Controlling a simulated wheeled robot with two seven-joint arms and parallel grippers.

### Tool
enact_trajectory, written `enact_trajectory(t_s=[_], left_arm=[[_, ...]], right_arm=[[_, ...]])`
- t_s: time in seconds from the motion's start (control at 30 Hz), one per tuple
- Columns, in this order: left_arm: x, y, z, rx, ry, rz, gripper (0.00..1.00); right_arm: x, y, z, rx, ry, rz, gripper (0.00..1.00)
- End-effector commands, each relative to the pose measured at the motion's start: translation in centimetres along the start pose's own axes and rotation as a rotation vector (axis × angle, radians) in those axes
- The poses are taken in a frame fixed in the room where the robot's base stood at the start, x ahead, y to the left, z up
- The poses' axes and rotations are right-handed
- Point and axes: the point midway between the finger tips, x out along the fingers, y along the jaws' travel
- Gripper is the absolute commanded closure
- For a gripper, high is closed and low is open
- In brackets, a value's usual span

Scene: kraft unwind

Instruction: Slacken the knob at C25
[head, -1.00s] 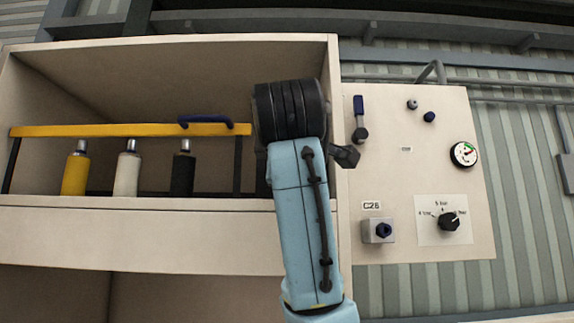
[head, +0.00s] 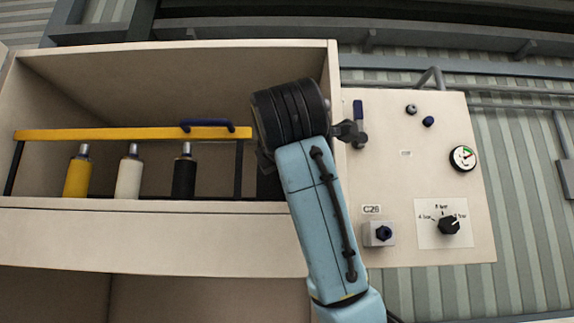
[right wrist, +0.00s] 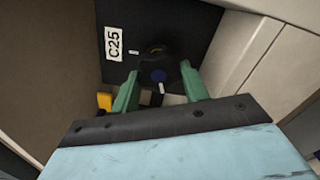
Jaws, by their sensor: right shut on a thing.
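A white label (right wrist: 114,43) reading C25 is on the plate, left of the knob. My right gripper (right wrist: 160,70) has its green fingers on either side of the knob and is shut on it. In the head view, my right arm's black wrist covers the cabinet's right end, hiding the fingers and knob. My left gripper is in neither view.
The panel (head: 405,190) on the right carries a blue-handled lever (head: 358,112), a gauge (head: 463,158), a selector dial (head: 448,226) and a knob labelled C26 (head: 381,233).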

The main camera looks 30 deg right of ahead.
Motion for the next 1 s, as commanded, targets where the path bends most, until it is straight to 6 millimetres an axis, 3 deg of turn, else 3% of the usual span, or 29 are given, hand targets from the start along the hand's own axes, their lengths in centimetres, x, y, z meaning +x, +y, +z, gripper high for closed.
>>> enact_trajectory(t_s=[0.3,0.33,0.5,0.83,1.0], left_arm=[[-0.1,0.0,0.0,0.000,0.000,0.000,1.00],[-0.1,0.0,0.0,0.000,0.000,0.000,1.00],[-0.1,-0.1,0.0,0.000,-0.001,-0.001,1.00],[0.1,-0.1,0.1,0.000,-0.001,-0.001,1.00],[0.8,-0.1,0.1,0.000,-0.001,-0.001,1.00]], right_arm=[[0.1,0.2,0.5,0.005,-0.010,0.007,0.78],[0.1,0.2,0.5,0.005,-0.010,0.007,0.53],[0.1,0.2,0.4,0.004,-0.007,0.006,0.33],[-0.4,0.1,0.1,0.002,-0.003,0.007,0.33],[-2.8,0.1,0.1,0.003,-0.004,0.011,0.33]])
